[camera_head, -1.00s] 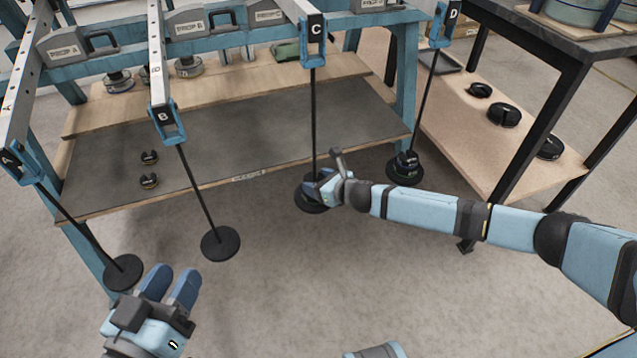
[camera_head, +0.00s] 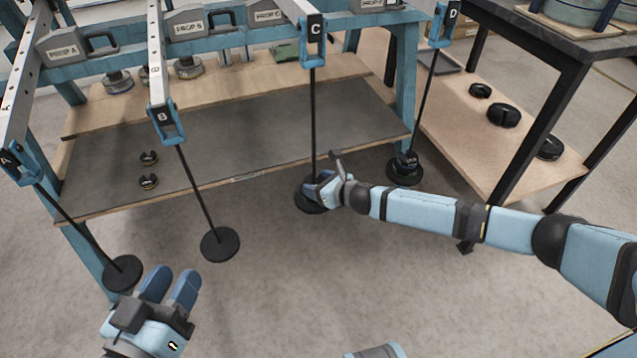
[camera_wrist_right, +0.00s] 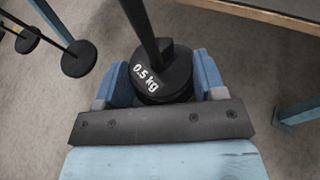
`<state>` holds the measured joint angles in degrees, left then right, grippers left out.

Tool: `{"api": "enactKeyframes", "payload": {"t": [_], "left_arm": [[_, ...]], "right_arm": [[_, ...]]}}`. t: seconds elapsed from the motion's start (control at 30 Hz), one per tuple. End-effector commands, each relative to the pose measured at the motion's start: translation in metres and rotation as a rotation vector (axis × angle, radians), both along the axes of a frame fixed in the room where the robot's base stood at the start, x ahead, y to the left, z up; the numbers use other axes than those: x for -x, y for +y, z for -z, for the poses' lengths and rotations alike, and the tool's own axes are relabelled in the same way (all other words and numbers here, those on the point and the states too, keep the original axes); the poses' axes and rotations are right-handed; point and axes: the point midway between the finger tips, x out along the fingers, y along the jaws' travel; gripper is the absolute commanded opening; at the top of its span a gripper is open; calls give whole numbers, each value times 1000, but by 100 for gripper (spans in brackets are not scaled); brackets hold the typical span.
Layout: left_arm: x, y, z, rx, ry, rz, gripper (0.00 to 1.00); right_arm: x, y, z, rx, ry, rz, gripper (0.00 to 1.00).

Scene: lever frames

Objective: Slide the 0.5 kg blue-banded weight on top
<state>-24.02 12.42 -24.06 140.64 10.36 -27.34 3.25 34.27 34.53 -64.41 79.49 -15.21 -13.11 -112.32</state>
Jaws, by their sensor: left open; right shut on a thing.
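My right gripper (camera_head: 322,188) is at the foot of the rod hanging from lever C (camera_head: 315,28). In the right wrist view its blue fingers (camera_wrist_right: 160,82) are shut on either side of a black weight marked 0.5 kg (camera_wrist_right: 160,75). The rod (camera_wrist_right: 140,25) passes down at that weight, which sits over other black discs low on the hanger. No blue band can be made out on it. The hanger's base disc (camera_head: 308,203) is partly hidden by the gripper. My left gripper (camera_head: 170,287) is open and empty at the lower left, near hanger A's base disc (camera_head: 123,272).
Hanger B (camera_head: 220,244) has a bare base disc. Hanger D (camera_head: 404,170) carries dark weights. Several black weights (camera_head: 504,115) lie on the right table's lower shelf (camera_head: 460,130). The floor in front is clear.

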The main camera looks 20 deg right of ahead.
Motion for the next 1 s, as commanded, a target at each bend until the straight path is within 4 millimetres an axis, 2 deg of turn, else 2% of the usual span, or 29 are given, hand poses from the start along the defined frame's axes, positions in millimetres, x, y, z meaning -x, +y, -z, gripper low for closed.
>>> {"api": "enactKeyframes", "payload": {"t": [0.27,0.3,0.4,1.0], "left_arm": [[0,0,0,0,0,0,43],[0,0,0,0,0,0,43],[0,0,0,0,0,0,43],[0,0,-3,0,0,0,43]], "right_arm": [[-1,0,-1,-2,-2,-1,33],[-1,0,-1,-2,-2,-1,73],[0,0,0,-1,-2,-1,94],[3,-1,-1,0,1,-1,94]]}}
